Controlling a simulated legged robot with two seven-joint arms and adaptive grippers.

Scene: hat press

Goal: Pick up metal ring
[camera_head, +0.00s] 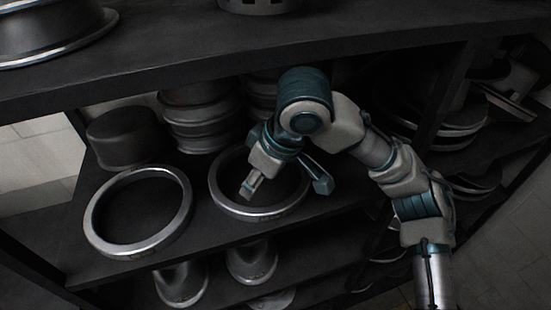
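Two metal rings lie flat on the dark middle shelf. The left ring (98,237) is fully in view, with nothing touching it. The right ring (228,205) is partly covered by my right gripper (285,187). That gripper points down over the right ring, with its two finger parts spread apart and nothing seen between them. The left finger part is over the ring's opening near its front left side, and the right one is near the ring's right side. Whether either touches the ring I cannot tell. My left gripper is not in view.
Dark round moulds (127,136) and stacked metal cylinders (201,115) stand behind the rings. An upper shelf (200,58) overhangs close above my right arm. More round metal parts (252,262) sit on the shelf below. A dark upright and stacked plates are at the right.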

